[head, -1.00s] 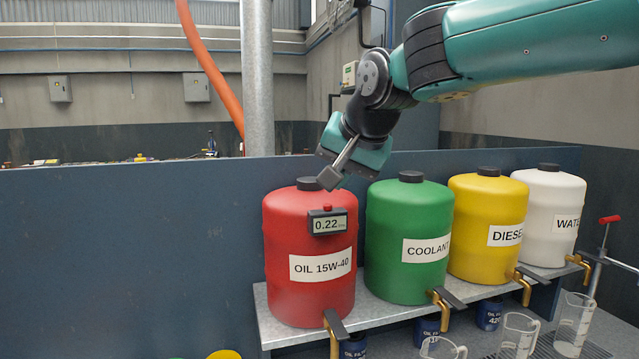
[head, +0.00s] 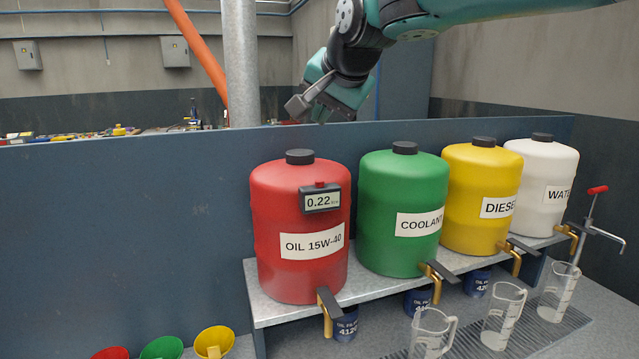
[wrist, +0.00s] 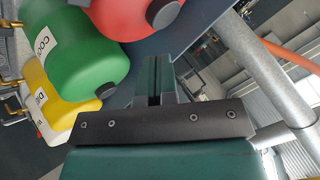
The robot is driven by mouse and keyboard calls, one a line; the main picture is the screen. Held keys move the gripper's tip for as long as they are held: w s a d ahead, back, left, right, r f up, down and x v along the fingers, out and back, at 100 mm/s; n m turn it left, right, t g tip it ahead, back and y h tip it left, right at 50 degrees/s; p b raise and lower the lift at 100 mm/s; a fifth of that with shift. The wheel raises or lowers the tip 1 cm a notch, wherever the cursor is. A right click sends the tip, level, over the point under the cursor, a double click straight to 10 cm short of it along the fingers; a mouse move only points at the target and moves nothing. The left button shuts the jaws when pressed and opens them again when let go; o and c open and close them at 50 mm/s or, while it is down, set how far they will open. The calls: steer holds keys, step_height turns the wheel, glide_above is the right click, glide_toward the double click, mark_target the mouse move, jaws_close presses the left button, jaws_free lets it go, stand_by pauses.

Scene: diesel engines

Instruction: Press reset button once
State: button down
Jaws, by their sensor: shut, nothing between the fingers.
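A small red reset button (head: 320,184) sits on top of a dark meter (head: 321,199) that reads 0.22. The meter is on the upper front of the red oil drum (head: 300,275), labelled OIL 15W-40. My gripper (head: 297,107) is shut and empty, above and behind the red drum, apart from the button. In the wrist view my shut fingers (wrist: 152,75) show in the middle, with the red drum (wrist: 125,12) at the top. The button and meter are not visible in the wrist view.
Green coolant (head: 402,250), yellow diesel (head: 478,220) and white water (head: 545,180) drums stand to the right on a metal shelf (head: 385,285). A blue partition (head: 120,240) stands behind. A grey pole (head: 240,65) and an orange hose (head: 195,45) rise at the back.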

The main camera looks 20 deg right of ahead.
mark_target(323, 181)
step_height(323, 181, down, 8)
steer(key=b, duration=0.6)
stand_by(1.7)
steer(key=shift+f+b, duration=0.45)
steer(key=shift+f+b, duration=0.45)
steer(key=shift+f, duration=0.05)
stand_by(0.5)
steer(key=shift+r, duration=0.1)
steer(key=shift+r+p, duration=0.7)
steer(key=shift+r, duration=0.15)
steer(key=shift+r, duration=0.1)
steer(key=shift+r+p, duration=1.85)
steer(key=shift+r, duration=0.55)
